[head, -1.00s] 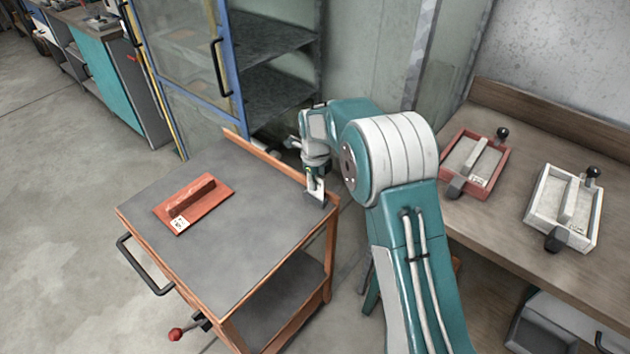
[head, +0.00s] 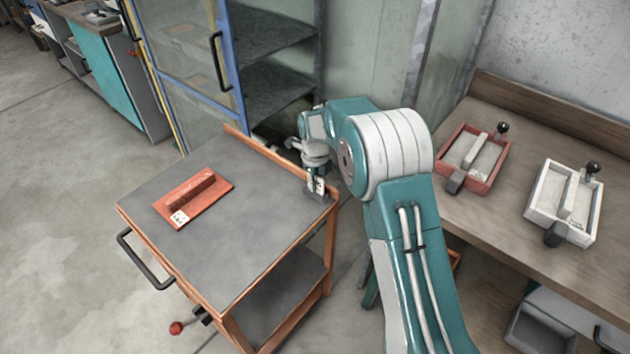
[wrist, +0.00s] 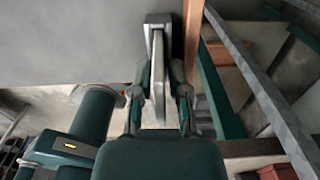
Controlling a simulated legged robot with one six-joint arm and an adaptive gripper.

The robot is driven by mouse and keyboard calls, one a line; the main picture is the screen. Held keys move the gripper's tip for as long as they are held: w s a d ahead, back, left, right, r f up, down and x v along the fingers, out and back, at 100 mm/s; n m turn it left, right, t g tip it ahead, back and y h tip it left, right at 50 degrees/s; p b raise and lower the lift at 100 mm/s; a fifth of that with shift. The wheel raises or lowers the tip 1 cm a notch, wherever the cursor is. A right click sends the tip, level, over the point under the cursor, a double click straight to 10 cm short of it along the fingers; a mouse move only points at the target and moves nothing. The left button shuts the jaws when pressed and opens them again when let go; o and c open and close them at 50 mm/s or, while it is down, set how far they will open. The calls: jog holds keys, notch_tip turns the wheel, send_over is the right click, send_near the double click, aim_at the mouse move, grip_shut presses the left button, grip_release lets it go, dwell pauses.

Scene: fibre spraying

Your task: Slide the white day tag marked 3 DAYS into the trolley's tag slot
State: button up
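The white day tag (head: 319,186) stands upright at the grey tag slot (head: 316,196) on the trolley's far right corner. Its small dark print is too small to read. In the wrist view the tag (wrist: 158,75) is seen edge-on, its lower end in line with the grey slot block (wrist: 165,19); how deep it sits is hidden. My gripper (head: 314,182) is over that corner, pointing down. In the wrist view my gripper's (wrist: 160,72) fingers stand either side of the tag, with a gap showing, so it looks open around the tag.
A red-brown float with a white label (head: 180,218) lies on the trolley top (head: 240,235). A raised rim (head: 262,155) runs along the far edge. Red (head: 495,172) and white (head: 590,225) trays stand on the bench at right. The open cabinet (head: 270,80) is behind.

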jog(key=shift+o, duration=0.3)
jog(key=shift+r, duration=0.15)
notch_tip(320, 180, up, 11)
jog(key=shift+r, duration=0.3)
dwell(0.4)
